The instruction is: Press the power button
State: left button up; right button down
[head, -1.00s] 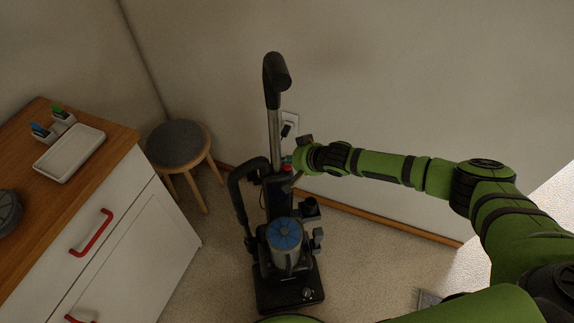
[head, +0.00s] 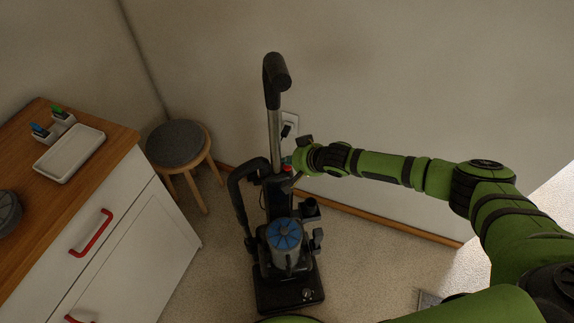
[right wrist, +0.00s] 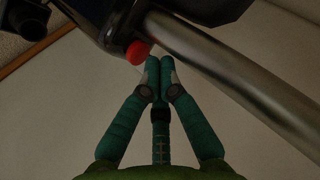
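The upright vacuum cleaner (head: 278,238) stands on the carpet near the wall, black with a blue-topped canister and a silver tube. Its red power button (head: 287,168) is on the upper body beside the tube; it also shows in the right wrist view as a red button (right wrist: 138,52). My right gripper (head: 290,162) is at the button in the head view. In the right wrist view its teal fingers (right wrist: 160,62) are shut together and empty, with the tips right beside the button; whether they touch it I cannot tell. My left gripper is not in view.
A wall outlet (head: 290,122) with a plug is behind the vacuum. A round stool (head: 180,143) and a white cabinet (head: 120,230) with a wooden top and red handles stand to the left. Open carpet lies right of the vacuum.

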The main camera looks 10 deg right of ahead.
aim_at(290, 167)
jog(key=shift+f, duration=0.45)
dwell(0.4)
jog(key=shift+r+p, duration=0.4)
notch_tip(290, 167, up, 6)
jog(key=p, duration=0.6)
